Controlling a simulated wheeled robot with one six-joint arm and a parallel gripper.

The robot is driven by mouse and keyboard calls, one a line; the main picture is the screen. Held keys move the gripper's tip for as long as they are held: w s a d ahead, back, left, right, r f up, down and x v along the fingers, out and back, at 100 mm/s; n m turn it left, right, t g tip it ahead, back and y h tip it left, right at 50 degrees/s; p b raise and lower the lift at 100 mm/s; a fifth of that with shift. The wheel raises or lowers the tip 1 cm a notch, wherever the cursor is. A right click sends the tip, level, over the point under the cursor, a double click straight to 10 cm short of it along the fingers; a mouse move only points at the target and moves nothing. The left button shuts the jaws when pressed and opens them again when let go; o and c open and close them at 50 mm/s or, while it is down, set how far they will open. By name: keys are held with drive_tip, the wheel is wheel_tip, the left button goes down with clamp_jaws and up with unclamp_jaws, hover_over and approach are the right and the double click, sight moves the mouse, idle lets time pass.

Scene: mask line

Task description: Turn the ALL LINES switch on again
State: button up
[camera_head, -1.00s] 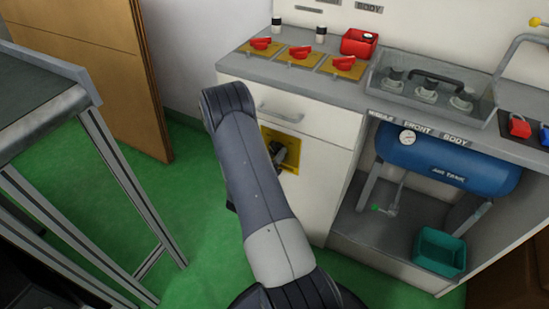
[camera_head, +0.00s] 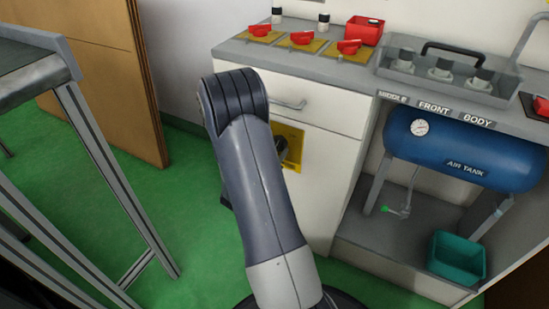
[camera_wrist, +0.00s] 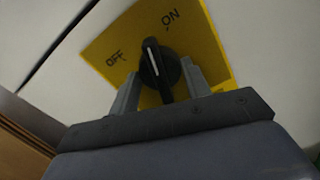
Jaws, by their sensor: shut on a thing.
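The switch is a black rotary handle (camera_wrist: 151,52) with a white pointer line, on a yellow plate (camera_wrist: 212,62) marked OFF and ON. In the wrist view the pointer stands between the two words, nearer to ON than to OFF. My gripper (camera_wrist: 161,70) has one finger on each side of the handle and is shut on it. In the head view the yellow plate (camera_head: 291,140) is on the white cabinet front, partly hidden by my arm, with the dark handle (camera_head: 281,148) just showing beside it. My gripper is hidden there.
Red knobs (camera_head: 302,38) and a red bin (camera_head: 364,30) are on the counter above. A blue air tank (camera_head: 460,150) and a teal bin (camera_head: 457,256) are at right. A metal-framed table (camera_head: 110,170) stands at left. Green floor is clear between.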

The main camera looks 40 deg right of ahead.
drive_tip(key=shift+f+m+b, duration=0.1)
drive_tip(key=shift+m+b, duration=2.6)
drive_tip(key=shift+b, duration=0.5)
drive_tip(key=o, duration=1)
drive_tip(key=p+v, duration=0.2)
drive_tip(key=v, duration=0.8)
drive_tip(key=shift+s+a, duration=0.1)
drive_tip(key=shift+a, duration=0.3)
drive_tip(key=shift+d, duration=0.15)
